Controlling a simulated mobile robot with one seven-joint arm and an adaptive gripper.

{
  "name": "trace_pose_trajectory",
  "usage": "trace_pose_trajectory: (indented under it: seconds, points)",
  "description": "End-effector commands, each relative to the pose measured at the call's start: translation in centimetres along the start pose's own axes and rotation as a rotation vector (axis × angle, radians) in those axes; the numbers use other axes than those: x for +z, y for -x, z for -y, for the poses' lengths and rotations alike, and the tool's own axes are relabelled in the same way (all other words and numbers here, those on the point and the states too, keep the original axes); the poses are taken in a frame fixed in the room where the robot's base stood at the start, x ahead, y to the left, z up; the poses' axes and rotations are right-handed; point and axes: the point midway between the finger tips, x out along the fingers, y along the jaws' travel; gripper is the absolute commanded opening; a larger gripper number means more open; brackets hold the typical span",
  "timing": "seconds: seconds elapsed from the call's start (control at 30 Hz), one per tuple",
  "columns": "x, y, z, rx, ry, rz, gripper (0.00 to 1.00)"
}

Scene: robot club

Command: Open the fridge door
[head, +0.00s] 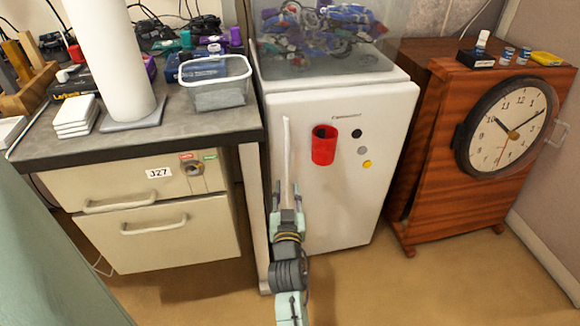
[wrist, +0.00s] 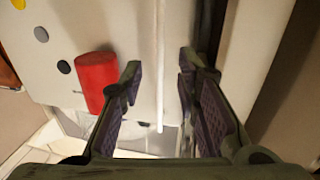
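The small white fridge (head: 340,215) stands in the middle of the head view, and its door looks shut. The door's thin white upright handle (head: 286,150) runs along its left edge. In the wrist view the handle (wrist: 160,60) hangs between my fingers. My gripper (head: 287,190) is open at the lower part of the handle, with one finger to each side. It also shows open in the wrist view (wrist: 158,70). I see a gap on both sides of the handle, and I cannot tell how deep it sits between the fingertips.
A red cup (head: 323,146) and several round magnets are on the door. A clear bin (head: 330,35) stands on the fridge. A drawer cabinet (head: 190,230) is to the left, a wooden cabinet (head: 440,200) with a clock to the right. The floor (head: 400,285) in front is clear.

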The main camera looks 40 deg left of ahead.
Motion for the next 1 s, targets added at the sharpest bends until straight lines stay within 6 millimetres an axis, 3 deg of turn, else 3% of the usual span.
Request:
trace_pose_trajectory:
  seconds: [0.3, 0.5, 0.93, 1.0]
  points:
    - [-0.5, -6.0, 0.1, -0.001, 0.000, -0.004, 0.30]
    - [-0.4, -8.8, 0.0, 0.000, -0.001, -0.003, 0.30]
    - [-0.2, -9.8, 0.0, -0.001, -0.001, -0.003, 0.30]
    - [-0.2, -9.8, 0.0, 0.000, -0.001, -0.003, 0.25]
